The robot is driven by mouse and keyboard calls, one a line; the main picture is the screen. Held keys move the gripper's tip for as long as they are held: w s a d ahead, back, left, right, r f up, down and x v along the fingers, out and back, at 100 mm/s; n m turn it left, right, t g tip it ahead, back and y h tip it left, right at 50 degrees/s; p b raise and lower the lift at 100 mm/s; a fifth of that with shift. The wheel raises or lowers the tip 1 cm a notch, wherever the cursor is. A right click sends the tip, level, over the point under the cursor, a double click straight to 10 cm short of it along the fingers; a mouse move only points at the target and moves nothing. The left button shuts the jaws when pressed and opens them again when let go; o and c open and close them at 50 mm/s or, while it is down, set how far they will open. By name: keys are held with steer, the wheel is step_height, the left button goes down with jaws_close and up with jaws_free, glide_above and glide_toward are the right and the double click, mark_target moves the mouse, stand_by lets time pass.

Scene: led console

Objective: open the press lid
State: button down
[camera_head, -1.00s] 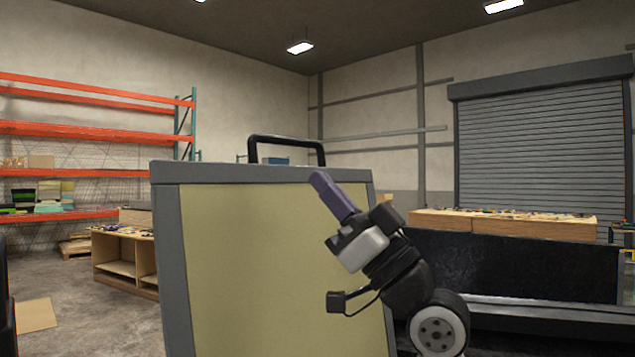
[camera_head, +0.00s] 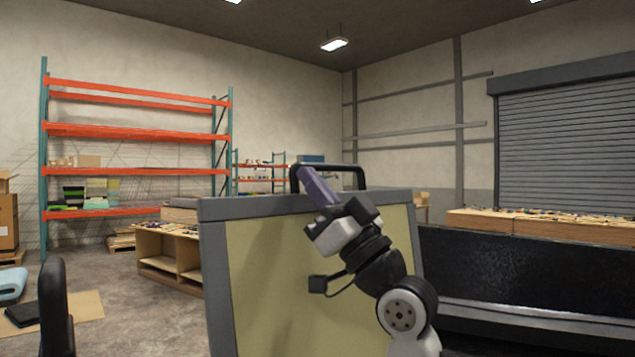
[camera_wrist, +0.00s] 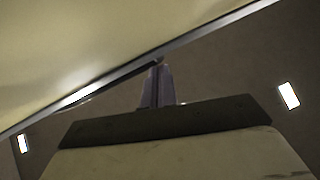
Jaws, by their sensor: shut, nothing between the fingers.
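The press lid (camera_head: 300,285) is a pale yellow panel with a grey frame, standing steeply tilted in front of me in the head view. A black bar handle (camera_head: 328,168) rises from its top edge. My gripper (camera_head: 308,176) has purple fingers, shut and empty, at the lid's top edge near the handle's left post. In the wrist view the shut fingers (camera_wrist: 158,68) point up toward the edge of the lid (camera_wrist: 75,45). I cannot tell whether they touch it. The lower part of the lid is out of frame.
A long black bench-like body (camera_head: 540,280) stands to the right of the lid. A wooden shelf unit (camera_head: 170,262) and orange racks (camera_head: 140,132) are behind on the left. A black upright post (camera_head: 55,310) is at the lower left. Open floor lies between.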

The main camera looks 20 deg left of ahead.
steer(key=w+a+f+m+h+p, duration=0.1)
steer(key=w+a+f+h, duration=0.2)
steer(key=w+a, duration=0.4)
steer(key=a, duration=0.4)
steer(key=shift+w+a+f+m, duration=0.3)
steer(key=shift+w+a, duration=0.05)
